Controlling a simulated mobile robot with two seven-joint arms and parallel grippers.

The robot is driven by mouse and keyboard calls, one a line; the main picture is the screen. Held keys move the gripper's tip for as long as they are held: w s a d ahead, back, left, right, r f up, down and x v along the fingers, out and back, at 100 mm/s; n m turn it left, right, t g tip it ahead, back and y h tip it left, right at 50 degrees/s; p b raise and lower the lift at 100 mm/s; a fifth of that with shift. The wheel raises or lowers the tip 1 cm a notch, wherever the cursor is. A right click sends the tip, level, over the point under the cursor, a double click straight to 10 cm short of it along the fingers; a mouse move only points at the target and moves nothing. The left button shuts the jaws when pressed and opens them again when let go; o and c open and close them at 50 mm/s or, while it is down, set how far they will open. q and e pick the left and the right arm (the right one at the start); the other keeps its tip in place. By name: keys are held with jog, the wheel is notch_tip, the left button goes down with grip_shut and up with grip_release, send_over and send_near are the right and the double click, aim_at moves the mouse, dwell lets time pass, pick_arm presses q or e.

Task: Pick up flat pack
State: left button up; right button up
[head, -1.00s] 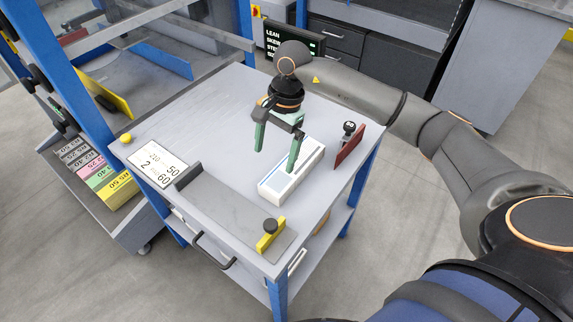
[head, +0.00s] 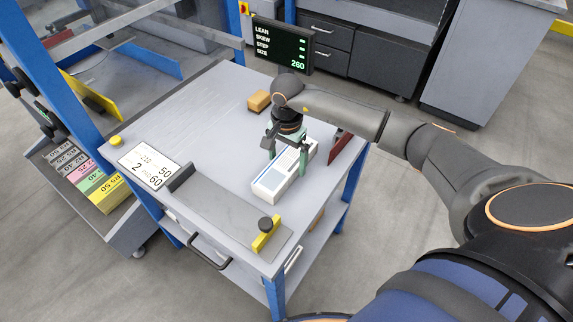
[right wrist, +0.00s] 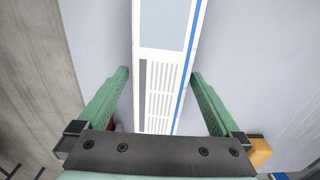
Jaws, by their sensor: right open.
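The flat pack is a long white box (head: 274,183) with a blue stripe and grey printed panels. It lies on the grey table top (head: 215,128) toward its right side. My right gripper (head: 287,157) has green fingers and points down over the far half of the pack. In the right wrist view the pack (right wrist: 165,60) runs between the spread fingers (right wrist: 159,75), with a gap on each side. The gripper is open and holds nothing. My left gripper is not in view.
A dark red plate (head: 340,152) stands close right of the pack. A tan block (head: 259,101) lies behind it. A metal strip with a yellow clamp (head: 266,236) lies along the front, and a number card (head: 149,166) at the left. The left middle of the table is clear.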

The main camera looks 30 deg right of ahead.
jog(key=shift+f, duration=0.8)
jog(key=shift+c, duration=0.2)
jog(key=c, duration=1.5)
jog(key=shift+w+r, duration=0.1)
grip_shut()
